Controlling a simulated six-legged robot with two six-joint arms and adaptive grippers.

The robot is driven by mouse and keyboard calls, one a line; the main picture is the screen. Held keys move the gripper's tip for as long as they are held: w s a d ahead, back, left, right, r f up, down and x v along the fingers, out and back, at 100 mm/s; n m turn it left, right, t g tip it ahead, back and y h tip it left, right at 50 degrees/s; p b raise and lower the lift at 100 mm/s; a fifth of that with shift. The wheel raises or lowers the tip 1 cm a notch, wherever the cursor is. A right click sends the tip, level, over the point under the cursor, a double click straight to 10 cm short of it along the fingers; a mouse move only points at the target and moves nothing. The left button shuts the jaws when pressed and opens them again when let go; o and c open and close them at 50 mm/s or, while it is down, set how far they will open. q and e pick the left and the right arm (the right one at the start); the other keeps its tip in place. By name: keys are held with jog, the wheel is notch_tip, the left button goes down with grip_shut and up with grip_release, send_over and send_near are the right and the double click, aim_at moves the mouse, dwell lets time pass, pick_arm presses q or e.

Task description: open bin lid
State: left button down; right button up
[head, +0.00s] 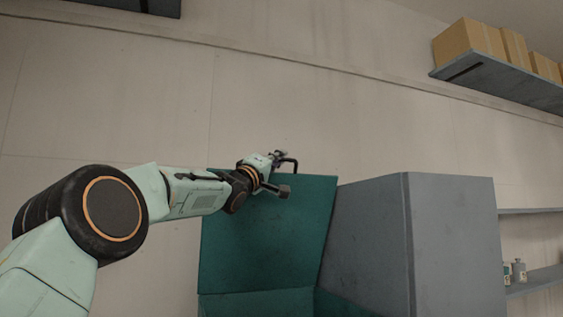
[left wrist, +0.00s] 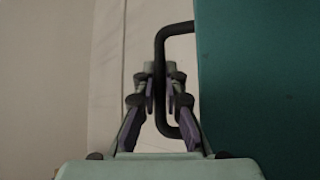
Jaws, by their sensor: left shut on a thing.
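The green bin lid (head: 268,235) stands raised and steep in the head view, above a lower green part of the bin (head: 258,303). It also fills the right side of the left wrist view (left wrist: 262,80). A dark bent handle (head: 294,162) sticks out at the lid's top edge. My left gripper (head: 277,156) is at this edge. In the left wrist view the handle (left wrist: 160,48) runs between the fingers of my left gripper (left wrist: 161,78), which is shut on it. The bin's inside is hidden. My right gripper is not in view.
A large grey cabinet-like box (head: 455,245) stands just right of the lid. A high wall shelf (head: 500,82) with cardboard boxes (head: 468,40) is at the upper right. Small bottles (head: 518,270) stand on a low shelf at the right. The wall above the lid is bare.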

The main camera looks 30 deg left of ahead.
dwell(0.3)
pick_arm(q)
jog(key=c, duration=1.7)
grip_release()
jog(key=shift+s+a, duration=0.1)
jog(key=shift+f, duration=0.1)
jog(key=shift+s+f, duration=0.3)
jog(key=shift+s, duration=0.25)
jog(key=v, duration=0.6)
jog(key=shift+s, duration=0.1)
